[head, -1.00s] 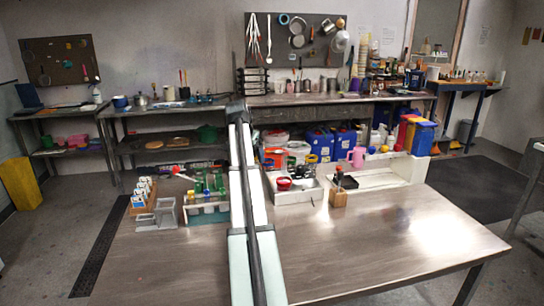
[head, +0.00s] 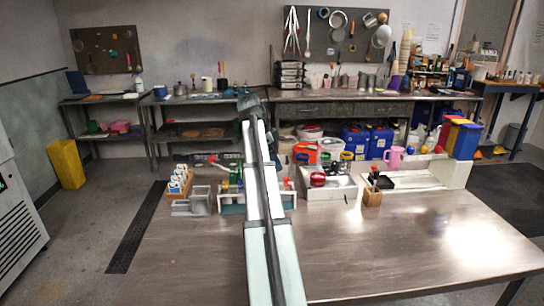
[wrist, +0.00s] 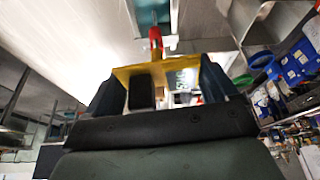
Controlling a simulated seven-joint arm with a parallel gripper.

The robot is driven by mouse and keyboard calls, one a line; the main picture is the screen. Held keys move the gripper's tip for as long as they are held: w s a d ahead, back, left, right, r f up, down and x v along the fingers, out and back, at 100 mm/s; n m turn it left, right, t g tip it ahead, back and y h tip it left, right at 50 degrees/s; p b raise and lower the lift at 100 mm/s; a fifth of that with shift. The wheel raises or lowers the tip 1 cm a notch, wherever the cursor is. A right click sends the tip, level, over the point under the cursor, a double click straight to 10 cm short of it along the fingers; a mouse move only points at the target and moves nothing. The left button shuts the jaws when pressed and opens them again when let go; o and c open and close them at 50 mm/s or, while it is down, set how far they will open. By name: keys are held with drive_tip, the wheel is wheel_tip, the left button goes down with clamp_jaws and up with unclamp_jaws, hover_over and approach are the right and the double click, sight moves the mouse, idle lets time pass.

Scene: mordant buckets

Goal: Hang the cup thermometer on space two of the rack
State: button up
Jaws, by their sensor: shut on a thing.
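My gripper (wrist: 163,98) shows in the wrist view with its two dark fingers closed on a yellow piece (wrist: 187,46). A red part (wrist: 155,35) stands out beyond the yellow piece. This held thing may be the cup thermometer, but its full shape is hidden. In the head view my arm stretches away from the camera, and its own links hide the gripper and what it holds. A low teal and white rack (head: 232,208) stands on the table, partly behind my arm. It may be the task's rack; its spaces cannot be told apart.
Left of it are a grey holder (head: 200,203) and a wooden box of small bottles (head: 180,184). Right are a white bin with a red bowl (head: 318,179), a wooden block with tools (head: 372,197) and a white tray (head: 425,178). The table's front right is clear.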

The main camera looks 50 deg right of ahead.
drive_tip(key=shift+m, duration=0.6)
drive_tip(key=shift+f, duration=0.1)
drive_tip(key=shift+f, duration=5.25)
drive_tip(key=shift+f, duration=0.1)
drive_tip(key=o, duration=0.9)
drive_tip(key=shift+a, duration=0.1)
